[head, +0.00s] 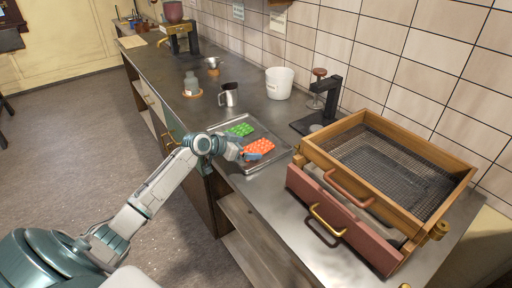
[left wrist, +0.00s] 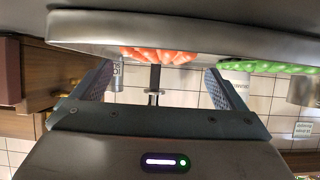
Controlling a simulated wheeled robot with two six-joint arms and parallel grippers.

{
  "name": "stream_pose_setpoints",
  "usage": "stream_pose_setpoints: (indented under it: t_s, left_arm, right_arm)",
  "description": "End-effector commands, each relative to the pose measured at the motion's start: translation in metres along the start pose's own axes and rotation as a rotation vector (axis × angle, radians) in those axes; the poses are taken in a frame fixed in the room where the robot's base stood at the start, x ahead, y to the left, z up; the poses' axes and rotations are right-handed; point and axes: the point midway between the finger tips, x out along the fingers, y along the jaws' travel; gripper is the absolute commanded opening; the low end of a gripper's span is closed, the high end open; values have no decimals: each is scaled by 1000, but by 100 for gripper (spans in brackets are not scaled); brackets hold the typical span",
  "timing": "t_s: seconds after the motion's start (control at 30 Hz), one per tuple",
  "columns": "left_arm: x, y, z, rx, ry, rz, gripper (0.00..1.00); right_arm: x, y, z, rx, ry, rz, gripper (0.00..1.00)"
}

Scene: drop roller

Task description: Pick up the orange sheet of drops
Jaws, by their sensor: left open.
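The orange sheet of drops (head: 260,146) lies on a grey metal tray (head: 270,162) on the counter, beside a green sheet of drops (head: 241,129). My left gripper (head: 244,153) is at the near left edge of the orange sheet, low over the tray. In the left wrist view, which looks upside down, my open left gripper (left wrist: 158,78) has its fingers on either side of the orange sheet (left wrist: 160,55). The green sheet (left wrist: 275,68) shows to the right, outside the fingers. I cannot tell whether the fingers touch the orange sheet. My right gripper is not in view.
A wooden frame with mesh (head: 390,165) and a pink drawer front (head: 340,222) stands right of the tray. A black stand (head: 328,100), a white bucket (head: 280,83) and a metal mug (head: 229,95) stand behind it. The tiled wall (head: 400,50) bounds the back.

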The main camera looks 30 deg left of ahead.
Motion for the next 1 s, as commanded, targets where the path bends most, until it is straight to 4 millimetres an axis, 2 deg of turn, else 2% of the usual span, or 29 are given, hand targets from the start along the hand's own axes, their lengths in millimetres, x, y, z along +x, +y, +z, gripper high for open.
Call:
stream_pose_setpoints:
  t_s: [0.03,0.2,0.5,0.77,0.8,1.0]
  left_arm:
    - [5,2,-4,-6,1,2,93]
    - [23,1,-1,-2,0,0,93]
    - [27,1,0,0,-1,0,93]
    - [27,1,0,0,-1,0,42]
    - [27,1,0,1,0,0,40]
    - [26,1,-1,1,0,0,40]
  right_arm:
    - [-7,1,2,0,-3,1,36]
    - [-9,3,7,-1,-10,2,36]
    - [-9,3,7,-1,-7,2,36]
    - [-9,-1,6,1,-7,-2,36]
    - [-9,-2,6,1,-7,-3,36]
    - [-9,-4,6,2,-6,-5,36]
